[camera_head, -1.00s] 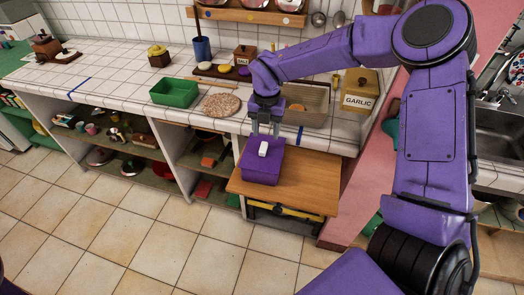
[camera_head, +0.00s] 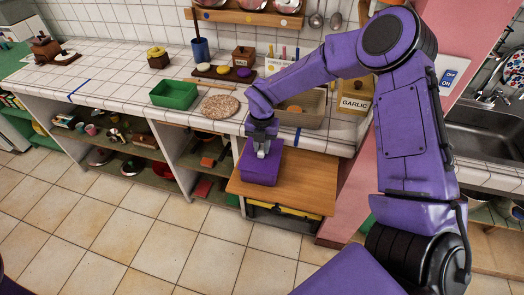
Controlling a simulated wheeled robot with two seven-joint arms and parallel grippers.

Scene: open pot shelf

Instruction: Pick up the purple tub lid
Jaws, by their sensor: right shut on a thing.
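The purple tub (camera_head: 258,172) with its purple lid (camera_head: 268,158) stands on the wooden pull-out board (camera_head: 305,185) below the counter. My right gripper (camera_head: 262,153) points down at the top of the lid and is shut on its pale handle, which is now mostly hidden by the fingers. The lid looks seated on the tub; I see no gap between them. My left gripper is not in view.
Open shelves lie below at left. The right part of the wooden board is clear.

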